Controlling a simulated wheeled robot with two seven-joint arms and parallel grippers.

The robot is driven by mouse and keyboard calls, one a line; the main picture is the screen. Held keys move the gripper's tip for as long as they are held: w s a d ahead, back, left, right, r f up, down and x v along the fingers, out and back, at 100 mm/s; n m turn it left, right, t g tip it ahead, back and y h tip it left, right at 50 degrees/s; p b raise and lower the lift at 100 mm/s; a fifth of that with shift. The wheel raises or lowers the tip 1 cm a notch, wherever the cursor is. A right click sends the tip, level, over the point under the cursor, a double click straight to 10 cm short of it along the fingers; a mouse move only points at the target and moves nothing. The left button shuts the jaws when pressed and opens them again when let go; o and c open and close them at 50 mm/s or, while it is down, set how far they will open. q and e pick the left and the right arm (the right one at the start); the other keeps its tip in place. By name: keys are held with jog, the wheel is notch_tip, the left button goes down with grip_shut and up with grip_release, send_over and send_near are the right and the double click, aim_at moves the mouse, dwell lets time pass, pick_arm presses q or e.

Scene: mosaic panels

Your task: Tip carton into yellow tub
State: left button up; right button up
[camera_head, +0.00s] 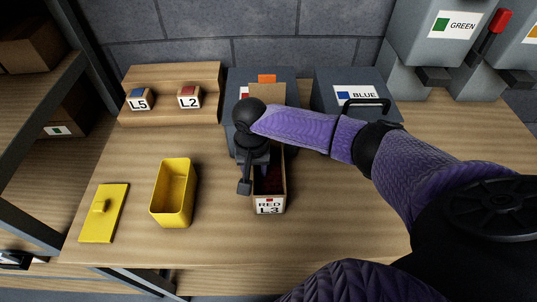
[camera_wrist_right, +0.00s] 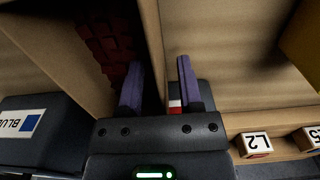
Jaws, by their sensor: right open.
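The carton (camera_head: 268,206), tan with a "RED L3" label, stands open and upright on the bench, with dark red pieces (camera_wrist_right: 108,40) inside. The yellow tub (camera_head: 173,195) stands open to its left and looks empty. My right gripper (camera_head: 246,182) is at the carton's left wall. In the right wrist view its fingers (camera_wrist_right: 160,85) are apart, one on each side of the carton wall (camera_wrist_right: 153,40); I cannot tell whether they touch it. A black part at the far left edge looks like my left gripper (camera_head: 14,260); its fingers cannot be made out.
A yellow lid (camera_head: 104,213) lies left of the tub. Small L5 (camera_head: 139,99) and L2 (camera_head: 189,96) boxes sit on a raised wooden stand (camera_head: 170,75). Grey bins, one labelled blue (camera_head: 340,78), stand behind. The bench front is clear.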

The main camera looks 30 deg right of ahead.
grip_shut()
jog(key=shift+w, duration=0.1)
dwell(1.2)
